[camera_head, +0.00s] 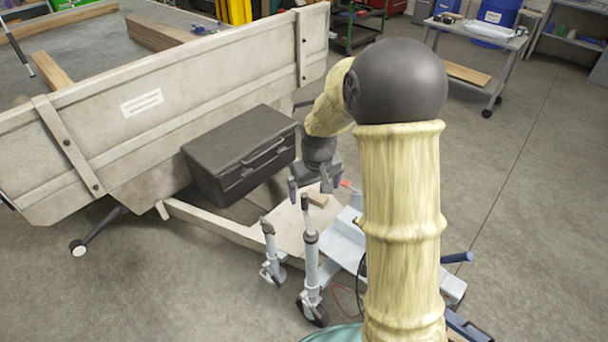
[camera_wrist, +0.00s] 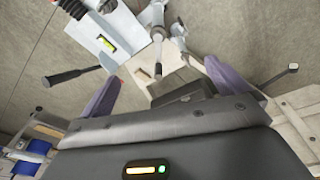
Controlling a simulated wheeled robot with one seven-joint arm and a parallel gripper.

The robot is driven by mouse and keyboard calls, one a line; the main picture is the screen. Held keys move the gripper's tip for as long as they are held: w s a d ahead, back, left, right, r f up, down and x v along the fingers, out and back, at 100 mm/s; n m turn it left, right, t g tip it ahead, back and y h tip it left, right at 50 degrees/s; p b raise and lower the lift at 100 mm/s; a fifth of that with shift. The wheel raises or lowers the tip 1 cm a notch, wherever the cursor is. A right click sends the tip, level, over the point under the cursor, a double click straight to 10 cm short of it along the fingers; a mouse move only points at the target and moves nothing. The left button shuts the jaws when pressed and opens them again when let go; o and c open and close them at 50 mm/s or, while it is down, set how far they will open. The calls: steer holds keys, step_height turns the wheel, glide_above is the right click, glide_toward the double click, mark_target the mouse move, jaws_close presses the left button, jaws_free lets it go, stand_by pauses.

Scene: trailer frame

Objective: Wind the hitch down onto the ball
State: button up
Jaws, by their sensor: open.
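The jockey-wheel jack (camera_head: 311,255) stands upright on the trailer's drawbar (camera_head: 225,229), with a dark-gripped handle on top. It seems to show in the wrist view as a grey post and handle (camera_wrist: 157,48). A second, shorter grey post (camera_head: 269,252) stands to its left. My gripper (camera_head: 311,187) is open, its purple fingers above the drawbar, just above and behind the jack handle. A pale plate (camera_wrist: 108,38) carries a yellow-green spirit level (camera_wrist: 107,45). I cannot make out the hitch's socket or the ball; my arm covers part of that area.
The trailer's side wall (camera_head: 190,88) rises behind, with a black toolbox (camera_head: 240,155) close left of my gripper. A small wood block (camera_head: 318,200) lies on the drawbar. A blue-ended bar (camera_head: 457,257) sticks out at right. Concrete floor is open farther right, before a cart (camera_head: 477,45).

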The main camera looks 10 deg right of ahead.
steer(key=w+f+n+g, duration=0.15)
steer(key=w+f, duration=0.45)
steer(key=w, duration=0.6)
steer(key=n+p, duration=0.1)
steer(key=p, duration=0.1)
glide_above(305, 195)
steer(key=f, duration=0.6)
steer(key=shift+w+a+f, duration=0.1)
steer(key=shift+w, duration=0.15)
steer(key=shift+f+b, duration=0.15)
steer(key=shift+b, duration=0.2)
steer(key=shift+s+f+b, duration=0.15)
steer(key=shift+f+b, duration=2.75)
steer(key=shift+f, duration=2.1)
jaws_close()
